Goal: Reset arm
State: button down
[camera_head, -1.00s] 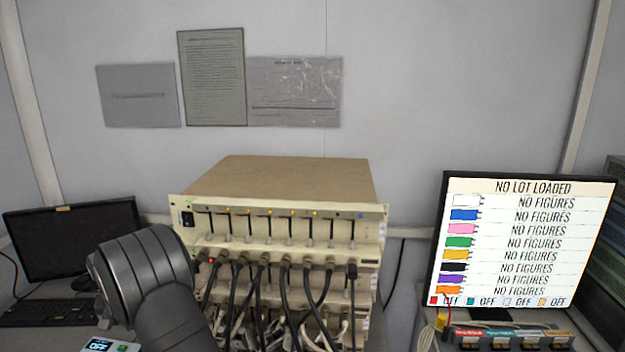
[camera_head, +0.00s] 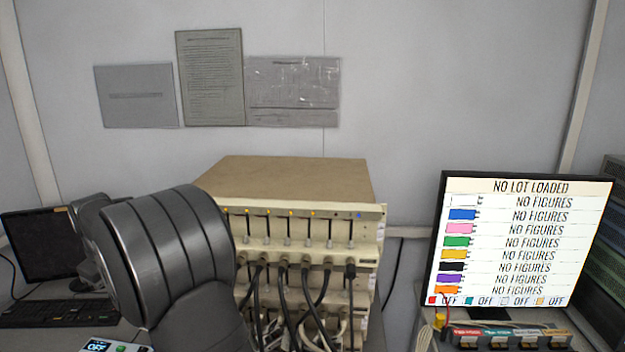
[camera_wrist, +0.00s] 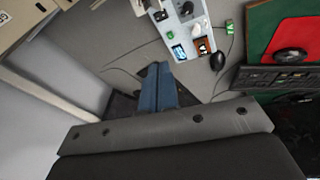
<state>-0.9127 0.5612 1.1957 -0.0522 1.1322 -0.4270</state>
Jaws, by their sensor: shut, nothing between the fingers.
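My gripper (camera_wrist: 157,70) shows in the wrist view as two blue-grey fingers lying against each other, shut with nothing between them. It hangs over a grey surface. In the head view my dark grey arm (camera_head: 165,255) stands at the lower left, in front of the left side of the beige rack unit (camera_head: 285,180). The gripper itself is out of sight in that view.
Several black cables (camera_head: 283,290) hang from the rack's front. A lit monitor (camera_head: 525,240) reading "NO LOT LOADED" stands at the right, a dark monitor (camera_head: 35,245) at the left. The wrist view shows a pale control box (camera_wrist: 188,30) and a keyboard (camera_wrist: 285,77).

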jog(key=shift+s+d+r+n, duration=0.2)
jog(key=shift+d+r+n, duration=0.1)
jog(key=shift+r, duration=0.2)
jog(key=shift+s+d+r+n, duration=0.15)
jog(key=shift+r+n, duration=0.15)
jog(key=shift+r, duration=0.15)
jog(key=w+a+f+m, duration=0.2)
jog(key=f+m, duration=0.3)
jog(key=f, duration=0.4)
jog(key=w+a+f+m+h, duration=0.1)
jog(key=w+a+f+m, duration=0.2)
jog(key=f, duration=0.6)
jog(key=shift+a+f+m+g, duration=0.2)
jog(key=shift+m+g, duration=0.1)
jog(key=shift+m, duration=0.9)
